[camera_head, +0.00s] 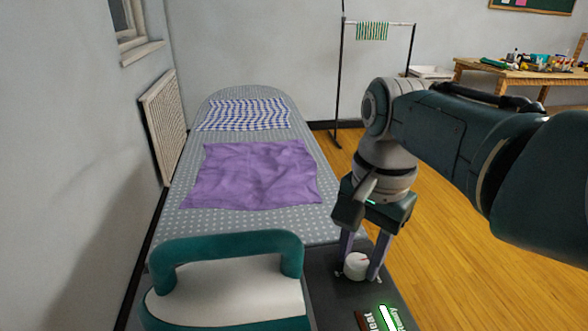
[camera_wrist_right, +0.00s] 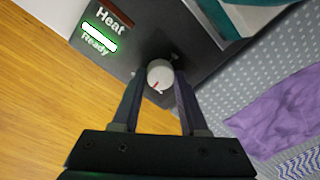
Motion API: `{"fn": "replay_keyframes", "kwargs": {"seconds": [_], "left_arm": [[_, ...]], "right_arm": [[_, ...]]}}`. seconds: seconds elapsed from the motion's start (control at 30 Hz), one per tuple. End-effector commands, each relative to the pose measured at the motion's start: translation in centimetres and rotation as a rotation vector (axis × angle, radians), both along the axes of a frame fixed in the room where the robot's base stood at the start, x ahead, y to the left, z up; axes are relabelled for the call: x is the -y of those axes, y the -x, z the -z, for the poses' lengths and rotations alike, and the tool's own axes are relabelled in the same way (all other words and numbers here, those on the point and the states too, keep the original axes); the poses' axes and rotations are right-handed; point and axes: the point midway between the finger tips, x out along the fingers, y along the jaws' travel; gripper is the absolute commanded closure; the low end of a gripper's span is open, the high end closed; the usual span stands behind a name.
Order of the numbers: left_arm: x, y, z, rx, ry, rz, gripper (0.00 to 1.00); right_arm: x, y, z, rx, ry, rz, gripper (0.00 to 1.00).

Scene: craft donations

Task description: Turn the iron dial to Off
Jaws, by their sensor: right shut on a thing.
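The iron dial is a small white round knob (camera_head: 356,266) on the dark panel (camera_head: 335,293) at the near end of the ironing board. My right gripper (camera_head: 360,272) points down over it, a finger on each side, shut on the dial. In the right wrist view the dial (camera_wrist_right: 160,74) sits between the fingertips, with a red pointer mark on its face. Small marks beside the dial are too small to read. The iron (camera_head: 225,285), teal and white, stands left of the dial. My left gripper is out of view.
A label reading "Heat" (camera_wrist_right: 111,20) and a lit green-edged "Ready" indicator (camera_wrist_right: 99,38) are on the panel. A purple cloth (camera_head: 250,175) and a blue-white patterned cloth (camera_head: 243,114) lie on the board (camera_head: 195,218). A wall and radiator (camera_head: 165,125) are at left.

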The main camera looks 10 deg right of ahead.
Motion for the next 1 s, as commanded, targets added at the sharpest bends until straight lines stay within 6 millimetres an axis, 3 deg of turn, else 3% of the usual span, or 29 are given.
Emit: {"fn": "replay_keyframes", "kwargs": {"seconds": [0.4,1.0], "left_arm": [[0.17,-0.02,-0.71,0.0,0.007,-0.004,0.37],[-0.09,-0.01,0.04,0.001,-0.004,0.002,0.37]], "right_arm": [[0.05,-0.12,-0.08,0.0,0.0,-0.395,1.0],[0.05,-0.25,0.04,0.001,0.0,-0.964,1.0]]}}
